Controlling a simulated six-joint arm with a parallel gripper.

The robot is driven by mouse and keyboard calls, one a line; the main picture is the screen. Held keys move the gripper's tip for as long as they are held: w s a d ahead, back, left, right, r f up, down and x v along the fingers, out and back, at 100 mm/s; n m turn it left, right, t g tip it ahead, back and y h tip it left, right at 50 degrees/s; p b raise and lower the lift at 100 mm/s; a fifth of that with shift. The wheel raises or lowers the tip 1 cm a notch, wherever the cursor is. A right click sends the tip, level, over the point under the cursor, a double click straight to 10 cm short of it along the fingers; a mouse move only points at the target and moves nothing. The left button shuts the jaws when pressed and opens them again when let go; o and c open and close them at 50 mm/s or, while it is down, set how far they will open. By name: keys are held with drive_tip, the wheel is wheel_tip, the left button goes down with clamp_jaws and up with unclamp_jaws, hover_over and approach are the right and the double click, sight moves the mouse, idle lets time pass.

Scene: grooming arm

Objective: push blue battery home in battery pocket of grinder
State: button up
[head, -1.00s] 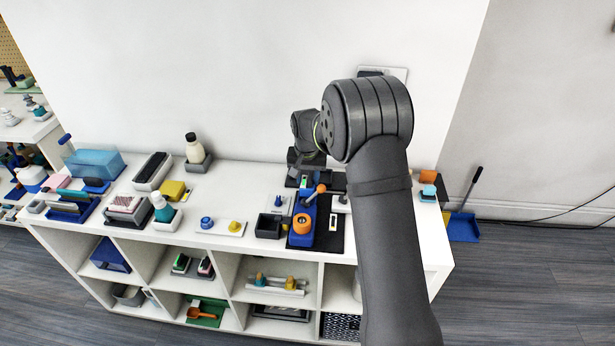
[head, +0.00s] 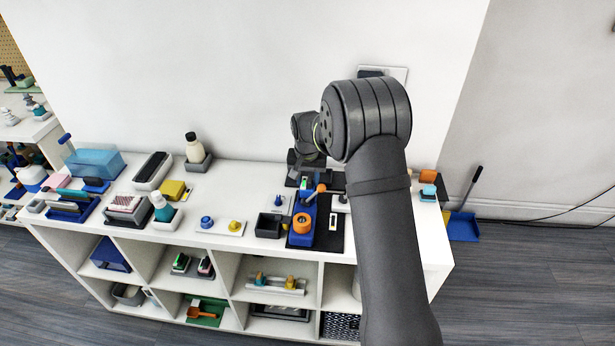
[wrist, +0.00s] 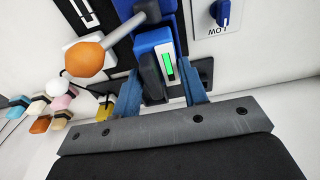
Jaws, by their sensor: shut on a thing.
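The blue grinder (head: 302,238) lies on a black mat, with an orange ring on its near end. A lever with an orange knob (wrist: 83,58) crosses it. My gripper (wrist: 160,88) is shut on the blue battery (wrist: 168,68), which has a dark strip and a green bar on a white label. One blue-grey finger is on each side of it. The battery lines up with the grinder's blue body at the top of the wrist view. The pocket is hidden, so I cannot tell how deep the battery sits. In the head view my gripper is at the grinder's far end.
A white plate with a blue knob marked LOW (wrist: 222,14) is close beside the grinder. A dark open box (head: 268,226) stands left of the mat. Several coloured pieces lie on the left of the wrist view. The wall is close behind.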

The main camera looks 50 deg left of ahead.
sight(307, 188)
drive_tip(key=shift+f, duration=1.05)
drive_tip(key=o, duration=1.2)
drive_tip(key=shift+c, duration=0.2)
wheel_tip(307, 188, up, 17)
drive_tip(key=s+d, duration=0.1)
drive_tip(key=shift+s+d+r, duration=0.15)
drive_tip(key=shift+s+d, duration=0.1)
drive_tip(key=f, duration=0.5)
drive_tip(key=w+a+f, duration=0.1)
drive_tip(key=f, duration=1.1)
drive_tip(key=shift+w+a+f, duration=0.1)
drive_tip(key=shift+w+a, duration=0.15)
drive_tip(key=shift+r, duration=0.2)
